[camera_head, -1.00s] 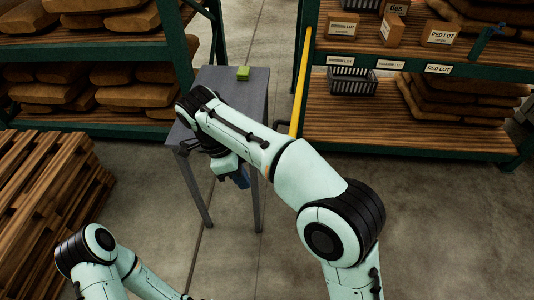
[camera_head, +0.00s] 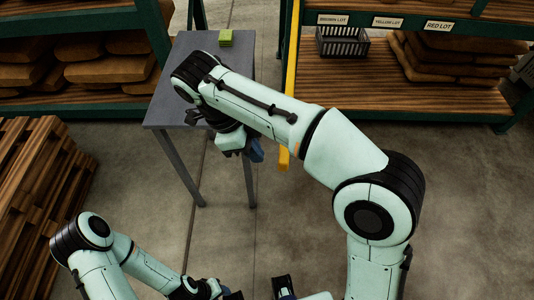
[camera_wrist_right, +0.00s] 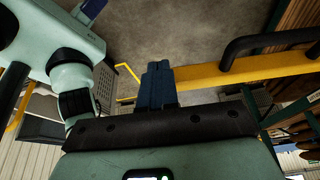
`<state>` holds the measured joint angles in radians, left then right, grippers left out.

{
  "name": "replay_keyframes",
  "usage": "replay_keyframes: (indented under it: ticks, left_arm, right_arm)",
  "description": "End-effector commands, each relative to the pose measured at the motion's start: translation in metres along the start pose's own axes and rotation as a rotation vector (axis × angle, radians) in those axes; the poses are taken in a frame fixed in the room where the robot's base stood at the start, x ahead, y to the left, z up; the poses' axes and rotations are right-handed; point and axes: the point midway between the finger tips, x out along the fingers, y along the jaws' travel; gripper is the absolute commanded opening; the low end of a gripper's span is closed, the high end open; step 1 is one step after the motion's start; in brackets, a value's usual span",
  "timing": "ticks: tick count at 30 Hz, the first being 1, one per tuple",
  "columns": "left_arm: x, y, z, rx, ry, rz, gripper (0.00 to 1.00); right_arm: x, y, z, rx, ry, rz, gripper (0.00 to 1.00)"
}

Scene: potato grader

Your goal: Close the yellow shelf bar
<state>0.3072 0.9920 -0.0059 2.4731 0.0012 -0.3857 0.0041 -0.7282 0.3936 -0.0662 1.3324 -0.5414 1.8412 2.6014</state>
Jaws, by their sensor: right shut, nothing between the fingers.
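The yellow shelf bar (camera_head: 291,69) extends from the green shelf's left post towards me in the head view, swung out from the shelf front. My right forearm hides part of it; its orange-yellow end (camera_head: 283,160) shows below the arm. In the right wrist view the bar (camera_wrist_right: 240,70) runs right from beside the fingers, near a black handle (camera_wrist_right: 268,44). My right gripper (camera_head: 257,151) is shut and empty, left of the bar's end; its blue fingers (camera_wrist_right: 157,82) point upward in the wrist view. Contact with the bar is unclear. My left gripper (camera_head: 232,295) is mostly cut off at the bottom edge.
A grey table (camera_head: 165,112) with a green block (camera_head: 225,38) stands left of the bar. The right shelf (camera_head: 420,98) holds a black basket (camera_head: 342,42) and brown sacks (camera_head: 440,58). Wooden pallets (camera_head: 35,190) stand at left. Concrete floor is open in front.

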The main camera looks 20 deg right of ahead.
Motion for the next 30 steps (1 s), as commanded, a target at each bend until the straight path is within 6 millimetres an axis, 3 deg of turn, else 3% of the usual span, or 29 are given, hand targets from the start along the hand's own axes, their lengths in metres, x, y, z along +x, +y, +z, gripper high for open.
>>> replay_keyframes:
  ticks: [6, 23, 30]
  left_arm:
    - [0.002, -0.001, 0.000, 0.000, 0.000, 0.000, 0.43]
    - [0.003, -0.001, 0.001, 0.000, -0.001, 0.000, 0.43]
    - [0.007, -0.003, 0.001, -0.001, -0.003, -0.001, 0.43]
  right_arm:
    - [0.007, 0.000, -0.024, 0.002, -0.003, -0.001, 0.00]
    - [0.010, -0.002, -0.032, -0.004, -0.003, -0.003, 0.00]
    - [0.026, -0.012, -0.070, -0.043, -0.002, -0.020, 0.00]
